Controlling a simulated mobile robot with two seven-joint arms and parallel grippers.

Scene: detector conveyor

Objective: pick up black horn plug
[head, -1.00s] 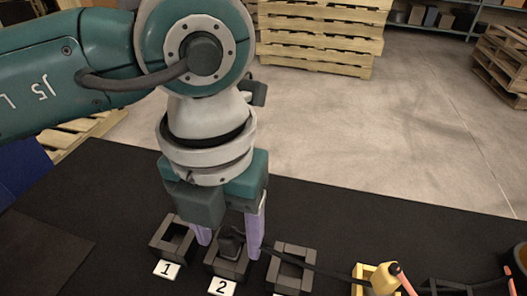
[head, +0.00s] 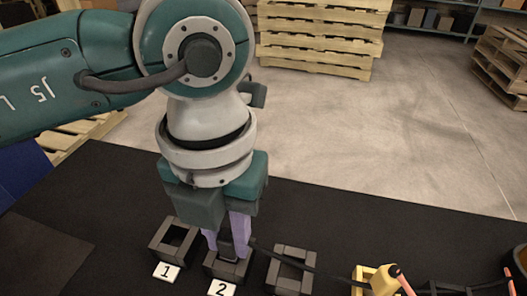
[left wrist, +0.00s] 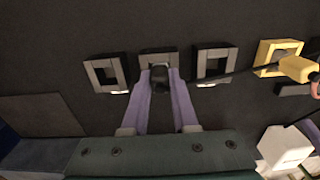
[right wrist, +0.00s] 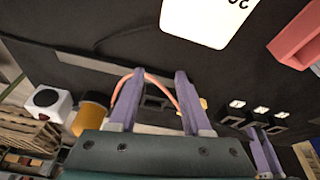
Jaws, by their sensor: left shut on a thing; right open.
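The black horn plug (left wrist: 160,78) sits in the dark square holder (head: 229,268) behind the label 2. My left gripper (head: 227,252) points down over that holder. Its purple fingers (left wrist: 161,80) are shut on the black plug, one on each side. In the head view the fingers hide most of the plug. A black cable runs from the plug to the right, past the neighbouring holder. My right gripper (right wrist: 153,80) is open, with nothing between its fingers.
Empty dark holders stand left (head: 174,243) and right (head: 290,270) of the plug's holder. A yellow holder (left wrist: 268,58) with a yellow plug (head: 383,279) is farther right. A white box (left wrist: 284,148) shows in the left wrist view. The black mat behind the holders is clear.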

